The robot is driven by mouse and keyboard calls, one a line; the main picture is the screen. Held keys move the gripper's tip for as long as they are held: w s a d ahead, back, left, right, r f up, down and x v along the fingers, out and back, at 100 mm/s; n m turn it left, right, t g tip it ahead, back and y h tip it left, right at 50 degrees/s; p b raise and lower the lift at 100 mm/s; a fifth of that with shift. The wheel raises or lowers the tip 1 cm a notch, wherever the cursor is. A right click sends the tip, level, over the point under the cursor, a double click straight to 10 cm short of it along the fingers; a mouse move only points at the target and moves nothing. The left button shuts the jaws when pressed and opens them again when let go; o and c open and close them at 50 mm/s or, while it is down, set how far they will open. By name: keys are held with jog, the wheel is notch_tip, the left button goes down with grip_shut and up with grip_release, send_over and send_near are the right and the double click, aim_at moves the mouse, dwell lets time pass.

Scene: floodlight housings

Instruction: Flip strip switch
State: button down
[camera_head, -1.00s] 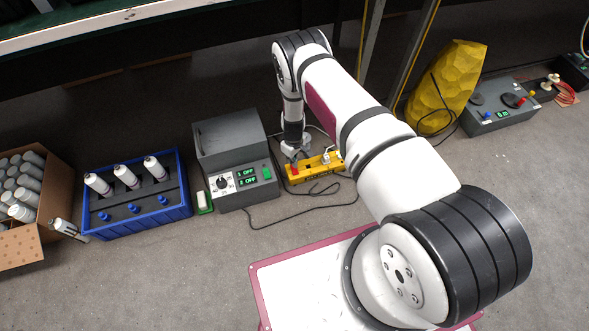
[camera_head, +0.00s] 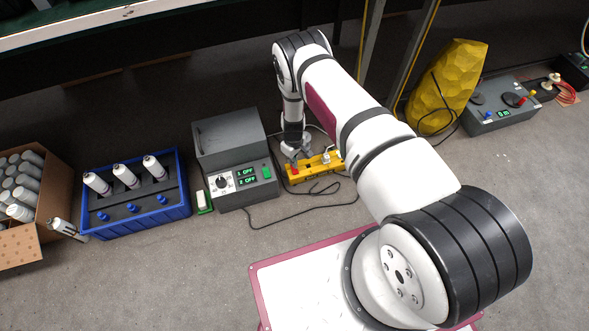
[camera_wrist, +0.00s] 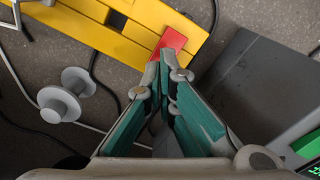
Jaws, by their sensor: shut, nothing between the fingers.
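A yellow power strip (camera_head: 318,166) lies on the floor to the right of the grey control box. Its red switch (camera_head: 294,171) is at the left end of the strip. In the wrist view the yellow strip (camera_wrist: 110,32) crosses the top, with the red switch (camera_wrist: 172,41) near its end. My gripper (camera_head: 292,162) is over that end, shut and empty. In the wrist view the fingertips of my gripper (camera_wrist: 168,64) are together just beside the red switch. I cannot tell whether they touch it or which way the switch is tilted.
The grey control box (camera_head: 230,145) has a dial and two displays reading OFF. A blue crate (camera_head: 135,225) with bottles and a cardboard box (camera_head: 50,185) stand left. A yellow faceted object (camera_head: 448,85) and another grey box (camera_head: 500,108) stand right. Dark cables lie around the strip.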

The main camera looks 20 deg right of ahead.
jog(key=shift+f+b, duration=0.75)
jog(key=shift+f, duration=0.05)
dwell(0.4)
jog(key=shift+r+p, duration=2.3)
jog(key=shift+r, duration=1.25)
jog(key=shift+s, duration=0.1)
